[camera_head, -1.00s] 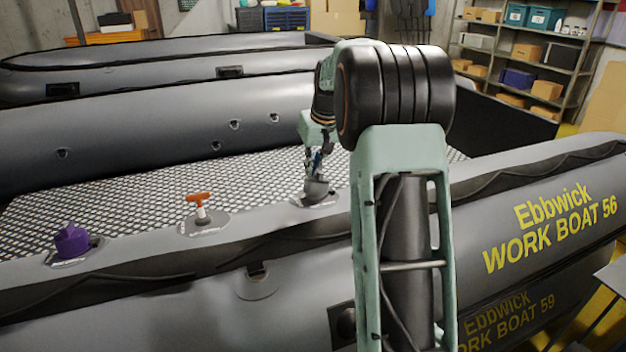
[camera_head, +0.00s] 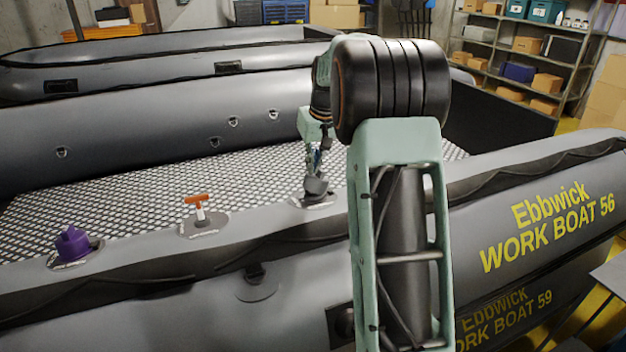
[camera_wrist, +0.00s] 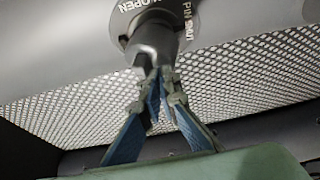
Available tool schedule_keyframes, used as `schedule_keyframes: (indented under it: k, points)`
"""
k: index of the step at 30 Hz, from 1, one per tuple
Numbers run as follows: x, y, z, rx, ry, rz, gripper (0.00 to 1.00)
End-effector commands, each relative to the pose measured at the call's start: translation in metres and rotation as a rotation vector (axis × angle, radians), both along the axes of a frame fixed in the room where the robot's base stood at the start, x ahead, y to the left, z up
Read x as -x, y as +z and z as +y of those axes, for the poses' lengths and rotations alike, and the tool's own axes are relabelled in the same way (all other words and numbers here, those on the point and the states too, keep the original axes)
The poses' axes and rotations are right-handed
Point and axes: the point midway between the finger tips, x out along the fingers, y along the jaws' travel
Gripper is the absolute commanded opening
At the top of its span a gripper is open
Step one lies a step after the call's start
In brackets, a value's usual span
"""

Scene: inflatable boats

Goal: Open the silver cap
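The silver cap (camera_head: 316,187) is a dark grey metallic cap on a round printed plate on top of the near boat tube. In the wrist view the cap (camera_wrist: 154,38) is at the top centre, with its narrow part pointing towards me. My gripper (camera_head: 313,172) comes down on it from above. In the wrist view my gripper's fingertips (camera_wrist: 158,80) converge on both sides of the cap's narrow part, and they look shut on it. The plate carries lettering, with "OPEN" partly readable. The exact finger contact is small and dark.
To the left on the same tube are an orange T-handle on a white stem (camera_head: 198,207) and a purple cap (camera_head: 73,243). A patterned boat floor (camera_head: 150,185) lies behind. More boat tubes stand beyond, and shelves (camera_head: 530,60) are at the back right.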

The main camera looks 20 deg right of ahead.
Motion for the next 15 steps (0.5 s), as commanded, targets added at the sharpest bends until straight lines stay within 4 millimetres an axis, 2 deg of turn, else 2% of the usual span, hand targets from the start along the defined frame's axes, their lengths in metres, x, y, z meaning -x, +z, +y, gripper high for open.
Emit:
schedule_keyframes:
  k: [15]
  points:
    - [-0.008, 0.030, 0.034, -0.004, 0.007, -0.011, 0.00]
